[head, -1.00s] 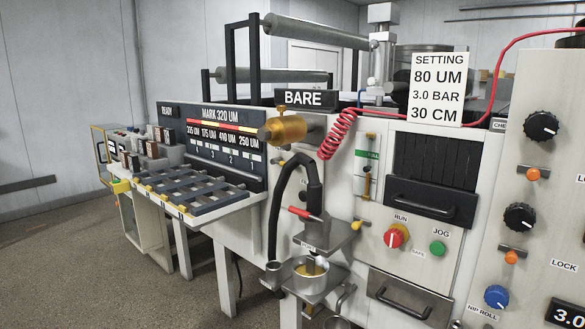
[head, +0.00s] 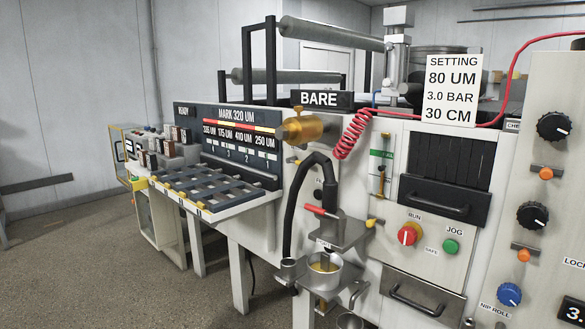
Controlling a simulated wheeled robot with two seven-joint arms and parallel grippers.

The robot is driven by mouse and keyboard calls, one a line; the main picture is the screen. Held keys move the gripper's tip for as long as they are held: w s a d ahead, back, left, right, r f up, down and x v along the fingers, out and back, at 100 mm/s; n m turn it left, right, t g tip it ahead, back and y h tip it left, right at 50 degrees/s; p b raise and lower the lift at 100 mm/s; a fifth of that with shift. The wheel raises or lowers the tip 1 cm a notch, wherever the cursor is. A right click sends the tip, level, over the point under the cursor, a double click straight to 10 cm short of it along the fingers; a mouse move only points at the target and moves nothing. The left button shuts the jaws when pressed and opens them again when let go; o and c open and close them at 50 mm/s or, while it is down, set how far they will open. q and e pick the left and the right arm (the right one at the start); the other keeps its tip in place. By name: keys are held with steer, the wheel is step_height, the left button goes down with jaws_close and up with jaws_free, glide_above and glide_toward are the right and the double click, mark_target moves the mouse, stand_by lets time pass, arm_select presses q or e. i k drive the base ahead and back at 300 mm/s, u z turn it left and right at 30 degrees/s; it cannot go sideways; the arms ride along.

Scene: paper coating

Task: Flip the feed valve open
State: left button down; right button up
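A small red lever (head: 316,210) sits at the lower end of a black bent hose (head: 290,200) on the front of the machine, and looks like the feed valve handle. It lies nearly level, pointing left and slightly up. Below it, a round metal pot (head: 324,272) with yellowish contents stands on a grey bracket shelf. A tiny label by the lever is too small to read. Neither of my grippers shows in the head view.
A yellow-tipped knob (head: 371,223) is right of the lever. A red RUN switch (head: 409,234) and green JOG button (head: 451,247) are further right. A brass cylinder (head: 303,128) and coiled red hose (head: 352,135) are above. A slotted rack (head: 215,187) juts out left; open floor lies before it.

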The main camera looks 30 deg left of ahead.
mark_target(291, 160)
steer(key=k, duration=1.25)
steer(key=u, duration=0.35)
steer(key=i, duration=0.5)
steer(key=u, duration=0.65)
steer(key=i, duration=1.05)
steer(key=z, duration=0.75)
steer(key=i, duration=0.7)
steer(key=z, duration=0.55)
